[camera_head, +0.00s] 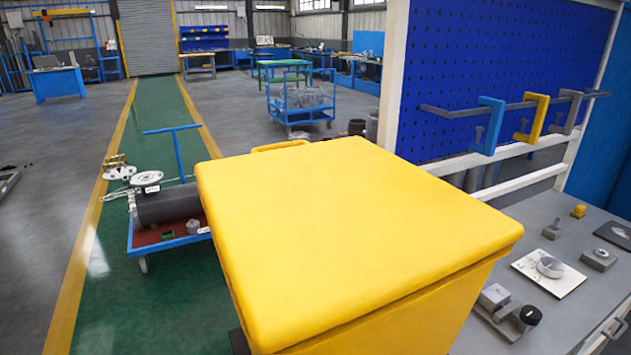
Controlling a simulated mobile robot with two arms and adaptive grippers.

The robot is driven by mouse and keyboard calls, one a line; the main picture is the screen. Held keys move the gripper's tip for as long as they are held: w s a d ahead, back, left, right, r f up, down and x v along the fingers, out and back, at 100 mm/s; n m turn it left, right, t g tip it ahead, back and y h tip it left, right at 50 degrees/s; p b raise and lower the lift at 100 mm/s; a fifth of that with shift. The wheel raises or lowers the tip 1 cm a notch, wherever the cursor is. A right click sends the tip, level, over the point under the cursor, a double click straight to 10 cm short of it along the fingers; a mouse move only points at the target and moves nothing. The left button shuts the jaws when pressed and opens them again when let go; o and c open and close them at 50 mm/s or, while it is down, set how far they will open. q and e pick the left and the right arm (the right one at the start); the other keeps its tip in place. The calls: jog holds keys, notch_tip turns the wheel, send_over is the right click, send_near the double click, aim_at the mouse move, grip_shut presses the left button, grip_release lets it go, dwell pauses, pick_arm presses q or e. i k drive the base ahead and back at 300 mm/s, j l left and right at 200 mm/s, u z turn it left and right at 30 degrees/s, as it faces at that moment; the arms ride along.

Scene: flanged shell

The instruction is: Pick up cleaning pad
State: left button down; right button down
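I cannot tell for certain which thing is the cleaning pad. On the grey workbench (556,315) at the right lies a flat pale square sheet (568,285) with a round grey metal part (550,267) on it. A small yellow item (579,211) sits farther back on the bench. At the right edge is a flat grey piece with a dark top (613,235). Neither of my grippers is in view.
A large yellow box with a flat lid (350,225) fills the foreground and hides part of the bench. Small grey blocks (494,297) and a black-topped part (529,315) stand on the bench. Clamps (488,125) hang on a rail. A blue cart (178,238) stands left.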

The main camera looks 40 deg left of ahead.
aim_at(168, 234)
jog(key=u, duration=2.4)
jog(key=j+u, duration=0.1)
jog(key=i+j, duration=0.15)
jog(key=j, duration=0.2)
jog(key=i+j, duration=0.2)
jog(key=j, duration=0.15)
jog(key=i+j, duration=0.15)
jog(key=j, duration=0.15)
jog(key=i+j, duration=0.2)
jog(key=j, duration=0.15)
jog(key=i+j, duration=0.1)
jog(key=i, duration=0.4)
jog(key=i+j+z, duration=0.1)
jog(key=i, duration=0.4)
jog(key=i+j, duration=0.2)
jog(key=i, duration=0.3)
